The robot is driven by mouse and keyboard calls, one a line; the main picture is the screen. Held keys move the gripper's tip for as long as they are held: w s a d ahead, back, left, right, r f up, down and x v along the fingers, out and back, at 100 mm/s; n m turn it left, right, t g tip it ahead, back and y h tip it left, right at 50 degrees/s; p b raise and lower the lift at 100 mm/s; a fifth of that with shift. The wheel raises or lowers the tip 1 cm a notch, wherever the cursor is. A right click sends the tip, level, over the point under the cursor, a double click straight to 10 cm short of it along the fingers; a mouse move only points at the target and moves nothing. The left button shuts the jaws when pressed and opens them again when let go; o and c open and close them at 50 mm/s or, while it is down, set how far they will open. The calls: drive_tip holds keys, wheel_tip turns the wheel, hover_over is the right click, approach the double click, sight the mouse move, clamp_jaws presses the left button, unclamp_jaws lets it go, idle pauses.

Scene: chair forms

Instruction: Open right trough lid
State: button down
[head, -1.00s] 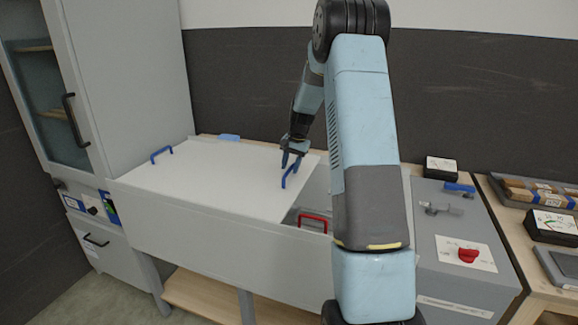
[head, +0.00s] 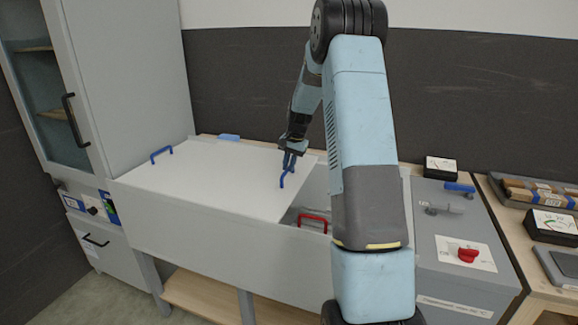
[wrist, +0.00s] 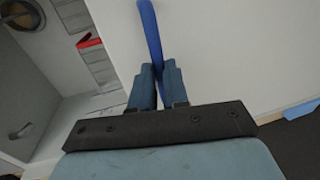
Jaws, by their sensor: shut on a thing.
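The white trough lid (head: 215,178) lies flat over most of the grey trough, with one blue handle (head: 161,154) at its left and another blue handle (head: 283,182) near its right edge. My gripper (head: 287,168) comes down from above and is shut on the right blue handle. In the wrist view, my gripper's fingers (wrist: 156,82) close around this handle (wrist: 150,30), and the white lid surface (wrist: 230,55) fills the right. The trough is uncovered to the right of the lid edge; my arm hides part of that opening.
A red handle (head: 313,221) shows inside the open part of the trough. A grey unit with a red knob (head: 468,255) stands to the right. A tall cabinet (head: 130,80) rises at the left. A small blue piece (head: 229,137) is behind the lid.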

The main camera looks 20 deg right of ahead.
hover_over(268, 176)
drive_tip(key=shift+w, duration=0.25)
drive_tip(key=c, duration=1.1)
unclamp_jaws()
drive_tip(key=r, duration=0.4)
drive_tip(key=s+d+r, duration=0.1)
drive_tip(key=r, duration=0.4)
drive_tip(key=s+d+r, duration=0.1)
drive_tip(key=r, duration=0.3)
drive_tip(key=shift+r, duration=0.25)
